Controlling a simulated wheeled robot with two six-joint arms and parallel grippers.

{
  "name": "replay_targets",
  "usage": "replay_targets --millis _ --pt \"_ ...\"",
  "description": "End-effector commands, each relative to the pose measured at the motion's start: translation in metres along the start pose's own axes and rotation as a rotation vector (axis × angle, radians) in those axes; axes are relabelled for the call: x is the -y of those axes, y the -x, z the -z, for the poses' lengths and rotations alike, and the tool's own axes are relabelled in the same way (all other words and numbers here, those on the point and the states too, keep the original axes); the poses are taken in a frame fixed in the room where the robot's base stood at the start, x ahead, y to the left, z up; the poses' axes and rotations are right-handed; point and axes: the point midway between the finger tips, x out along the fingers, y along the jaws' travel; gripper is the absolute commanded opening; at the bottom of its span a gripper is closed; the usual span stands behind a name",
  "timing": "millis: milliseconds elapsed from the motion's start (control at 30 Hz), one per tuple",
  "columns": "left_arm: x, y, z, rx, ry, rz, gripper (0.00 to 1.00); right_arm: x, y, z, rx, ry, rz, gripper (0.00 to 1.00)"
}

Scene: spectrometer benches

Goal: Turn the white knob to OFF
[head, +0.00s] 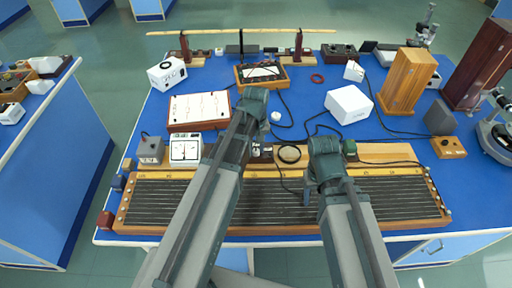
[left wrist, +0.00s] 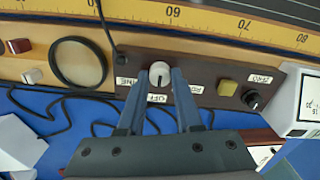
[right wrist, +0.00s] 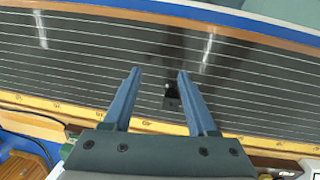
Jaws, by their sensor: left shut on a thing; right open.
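The white knob (left wrist: 160,72) sits on a dark brown panel (left wrist: 208,72) in the left wrist view. Labels stand around it: OFF (left wrist: 157,98) on the side toward my gripper, FINE (left wrist: 125,82) to its left, and a partly covered label to its right. A dark line shows on the knob's face. My left gripper (left wrist: 160,76) has one fingertip on each side of the knob and is shut on it. My right gripper (right wrist: 155,75) is open and empty above the long wired board (right wrist: 60,58). In the head view, my arms hide both fingertip pairs.
The panel also carries a yellow button (left wrist: 227,88) and a black knob (left wrist: 252,98) near a ZERO label. A black ring (left wrist: 78,63) lies left of the panel. A white meter (head: 185,149) and a white box (head: 348,104) stand on the blue bench.

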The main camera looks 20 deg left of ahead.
Motion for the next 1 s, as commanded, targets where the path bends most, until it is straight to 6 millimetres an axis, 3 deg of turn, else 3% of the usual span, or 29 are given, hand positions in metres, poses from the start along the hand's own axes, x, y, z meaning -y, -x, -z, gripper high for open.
replay_targets --millis 400,433,567,1000 --pt "0.0 -0.0001 -0.0002 0.0 0.004 0.0 0.0 0.0 -0.0001 0.0 0.0 0.0 0.0 0.58" --pt "0.0 -0.0001 -0.0002 0.0 0.004 0.0 0.39 0.0 -0.0001 0.0 0.0 0.0 0.0 0.58" --pt "0.0 -0.0001 -0.0001 0.0 0.003 0.0 0.63 0.0 -0.0001 0.0 0.0 0.0 0.0 0.58" --pt "0.0 0.0042 -0.0001 0.0 0.003 0.0 0.64 -0.0004 0.0042 -0.0002 0.0 0.0 0.0 0.58"
